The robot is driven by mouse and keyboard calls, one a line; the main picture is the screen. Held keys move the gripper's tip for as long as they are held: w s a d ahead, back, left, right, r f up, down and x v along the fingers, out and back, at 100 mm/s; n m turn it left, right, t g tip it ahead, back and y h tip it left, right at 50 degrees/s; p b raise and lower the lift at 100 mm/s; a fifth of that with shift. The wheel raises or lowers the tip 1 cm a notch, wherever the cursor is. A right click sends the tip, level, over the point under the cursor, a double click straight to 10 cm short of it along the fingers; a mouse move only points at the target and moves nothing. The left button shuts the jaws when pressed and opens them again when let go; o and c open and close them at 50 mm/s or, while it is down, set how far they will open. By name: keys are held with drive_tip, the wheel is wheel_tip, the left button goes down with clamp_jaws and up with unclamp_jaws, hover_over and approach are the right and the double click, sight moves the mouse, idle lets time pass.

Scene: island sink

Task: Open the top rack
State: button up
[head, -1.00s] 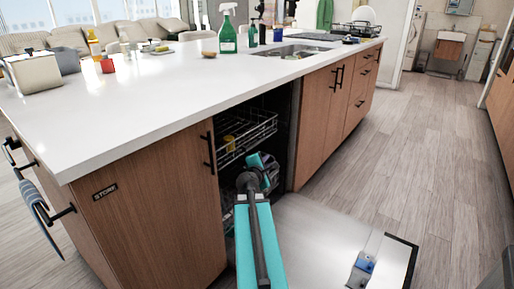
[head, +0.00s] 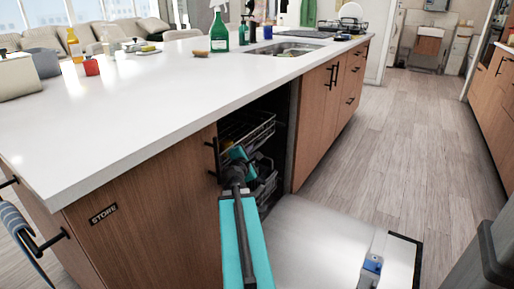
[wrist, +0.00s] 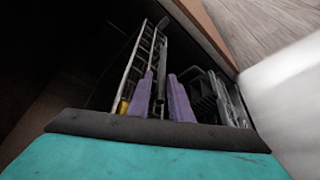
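The dishwasher stands open in the island. Its top rack (head: 248,130), a wire basket, is inside the dark cavity under the counter. In the wrist view the rack (wrist: 143,62) runs beside my fingers, with a bit of something yellow (wrist: 124,106) in it. My gripper (head: 240,156) is at the cavity's mouth, at about the top rack's height. In the wrist view its two purple fingers (wrist: 163,92) stand apart, with a dark rail seen between them. I cannot tell whether they touch it. The lower rack (head: 265,183) is partly hidden behind my arm.
The lowered dishwasher door (head: 320,245) lies flat at the right of my arm. Cabinet fronts with black handles flank the opening. The white countertop (head: 150,105) overhangs it. Open wooden floor (head: 390,140) lies at the right.

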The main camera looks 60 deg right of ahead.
sight(257, 146)
drive_tip(key=shift+s+d, duration=0.15)
drive_tip(key=shift+s, duration=0.05)
drive_tip(key=shift+d, duration=0.1)
drive_tip(key=shift+w+d+f, duration=0.1)
drive_tip(key=shift+d+f, duration=0.05)
drive_tip(key=shift+d, duration=0.3)
drive_tip(key=shift+b+x, duration=1)
drive_tip(key=shift+x, duration=2.25)
clamp_jaws()
drive_tip(key=shift+a, duration=0.2)
drive_tip(key=shift+s, duration=0.2)
